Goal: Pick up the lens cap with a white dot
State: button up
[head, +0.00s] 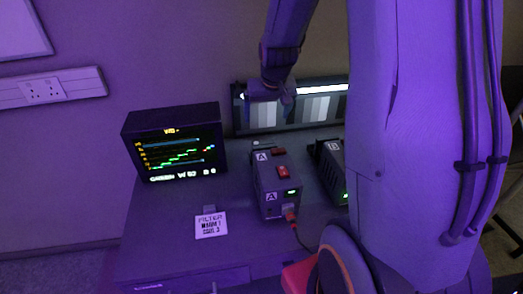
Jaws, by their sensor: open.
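I cannot make out a lens cap with a white dot in the head view. My gripper (270,96) hangs down at the upper middle, in front of the grey-step chart (320,108). It is open, with nothing visible in it. The tabletop (160,225) lies below it. My own arm covers much of the right side and hides part of the table there.
A lit monitor (175,145) stands at left. Box A (272,185), with a red switch and cable, stands mid-table; box B (331,168) is partly hidden beside it.

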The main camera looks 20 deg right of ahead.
jog(key=f, duration=0.1)
jog(key=b, duration=0.9)
send_near(264, 142)
jog(key=shift+w+a+f, duration=0.1)
jog(key=shift+w+f, duration=0.2)
jog(key=shift+f, duration=0.25)
jog(key=shift+w+a+f, duration=0.15)
jog(key=shift+w+f, duration=0.2)
jog(key=shift+f, duration=0.25)
jog(key=shift+d+p+x, duration=0.1)
jog(key=shift+p+x, duration=0.5)
jog(key=shift+x, duration=1.35)
jog(key=shift+d+p+x, duration=0.15)
jog(key=shift+p+x, duration=0.4)
jog(key=shift+x, duration=1.4)
jog(key=shift+s, duration=0.15)
jog(key=c, duration=1.2)
